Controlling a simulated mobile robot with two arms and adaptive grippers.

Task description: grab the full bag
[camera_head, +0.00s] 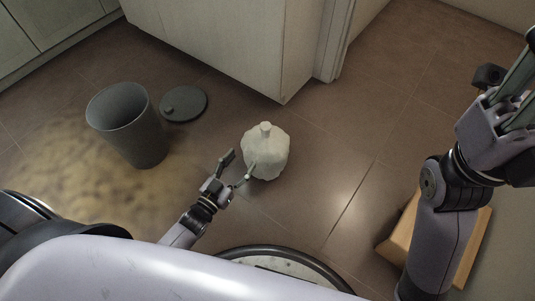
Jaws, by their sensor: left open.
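The full bag (268,152) is a pale, rounded, tied-off sack with a knotted neck on top. It sits upright on the brown tiled floor near the middle of the view. My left gripper (238,164) is open at the bag's left side, with one finger in front of the bag's lower left edge. I cannot tell whether that finger touches it. My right arm comes up at the right side, and part of my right gripper (518,85) shows at the right edge, far from the bag; its jaw state is unclear.
A grey bin (137,130) stands open at the left, with its round dark lid (184,104) on the floor beside it. A cabinet (225,45) corner stands behind the bag. A wooden object (400,235) is partly hidden behind my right arm. Floor right of the bag is clear.

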